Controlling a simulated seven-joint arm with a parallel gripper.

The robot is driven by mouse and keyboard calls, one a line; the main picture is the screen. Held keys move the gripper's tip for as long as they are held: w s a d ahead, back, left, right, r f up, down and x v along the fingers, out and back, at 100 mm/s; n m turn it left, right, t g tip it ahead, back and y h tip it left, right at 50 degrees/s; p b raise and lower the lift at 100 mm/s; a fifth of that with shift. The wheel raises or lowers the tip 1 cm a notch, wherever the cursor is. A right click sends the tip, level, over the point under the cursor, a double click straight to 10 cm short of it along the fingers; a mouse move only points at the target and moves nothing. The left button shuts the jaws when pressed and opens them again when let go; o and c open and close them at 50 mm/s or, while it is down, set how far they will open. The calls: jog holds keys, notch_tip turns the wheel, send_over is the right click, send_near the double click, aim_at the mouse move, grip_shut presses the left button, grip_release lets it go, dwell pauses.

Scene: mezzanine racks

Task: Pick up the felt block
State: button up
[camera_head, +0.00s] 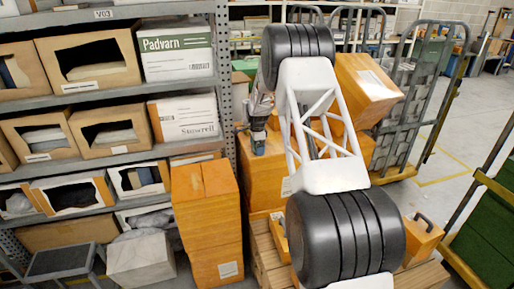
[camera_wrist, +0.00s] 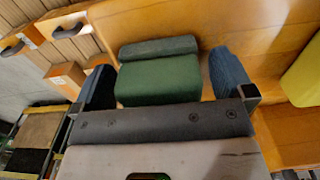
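The felt block appears to be the green block (camera_wrist: 160,78) in the wrist view, with a darker green strip along its far side. It rests on an orange-brown box surface. My gripper (camera_wrist: 163,66) is open, with one blue-grey finger to the left of the block and one to the right. In the head view my gripper (camera_head: 258,141) points down beside orange boxes; the block is not visible there.
A yellow object (camera_wrist: 304,76) lies at the right in the wrist view. A shelf rack (camera_head: 110,95) with open boxes stands at left in the head view. Stacked orange cartons (camera_head: 208,220) stand close to my arm. Wheeled cage trolleys (camera_head: 415,95) are at the right.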

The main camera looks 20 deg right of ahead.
jog(key=c, duration=1)
jog(key=shift+r, duration=0.1)
jog(key=shift+r, duration=0.85)
jog(key=shift+s+r, duration=0.15)
jog(key=shift+r, duration=0.75)
jog(key=s, duration=0.5)
jog(key=s+a+r, duration=0.1)
jog(key=s, duration=0.4)
jog(key=s+a, duration=0.1)
jog(key=s, duration=0.4)
jog(key=shift+s+r, duration=0.15)
jog(key=shift+s, duration=0.15)
